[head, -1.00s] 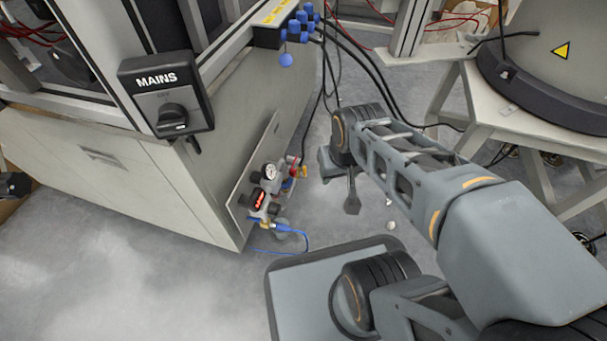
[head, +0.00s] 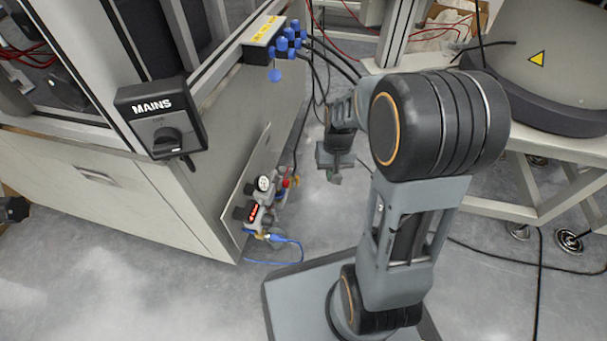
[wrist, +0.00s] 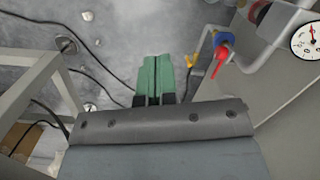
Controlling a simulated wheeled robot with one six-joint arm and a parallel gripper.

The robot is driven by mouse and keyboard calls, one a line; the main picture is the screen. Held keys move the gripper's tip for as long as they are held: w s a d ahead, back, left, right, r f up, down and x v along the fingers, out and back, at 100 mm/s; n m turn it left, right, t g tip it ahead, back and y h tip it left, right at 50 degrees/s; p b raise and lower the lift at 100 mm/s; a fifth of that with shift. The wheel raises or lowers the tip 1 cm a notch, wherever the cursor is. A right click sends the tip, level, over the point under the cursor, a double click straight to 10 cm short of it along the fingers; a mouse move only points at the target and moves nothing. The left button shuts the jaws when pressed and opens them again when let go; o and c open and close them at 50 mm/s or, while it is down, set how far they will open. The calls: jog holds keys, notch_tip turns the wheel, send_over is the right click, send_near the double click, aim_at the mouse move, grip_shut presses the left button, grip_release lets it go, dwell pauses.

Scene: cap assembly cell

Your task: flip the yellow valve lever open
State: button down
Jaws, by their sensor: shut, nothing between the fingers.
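In the head view the lever (head: 294,181) is a small yellow patch at the right end of the air unit on the cabinet side. My gripper (wrist: 153,78) has green fingers, pressed together and empty, to the left of the lever and apart from it. In the head view my gripper (head: 334,176) hangs to the right of the unit, its fingertips hard to make out.
The air unit's pressure gauge (head: 263,184) and a blue hose (head: 285,240) sit close to the lever. The cabinet (head: 150,195) stands behind the unit. A machine stand (head: 540,205) is at the right, with black cables on the floor. Floor between unit and stand is partly open.

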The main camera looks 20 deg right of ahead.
jog(key=w+d+f+n+y+p, duration=0.1)
jog(key=w+d+f+y, duration=0.15)
jog(key=w+f, duration=0.5)
jog(key=w+d+f+n+y+p, duration=0.1)
jog(key=w+d+f, duration=0.25)
jog(key=f, duration=0.65)
jog(key=w+d+f+y, duration=0.2)
jog(key=w+f, duration=0.5)
jog(key=f, duration=0.2)
jog(key=w+r+n+t, duration=0.2)
jog(key=w+n+t, duration=0.1)
jog(key=w+n, duration=0.3)
jog(key=shift+w+d+r+n+y, duration=0.25)
jog(key=shift+w+r+n+y, duration=0.1)
jog(key=shift+w, duration=0.15)
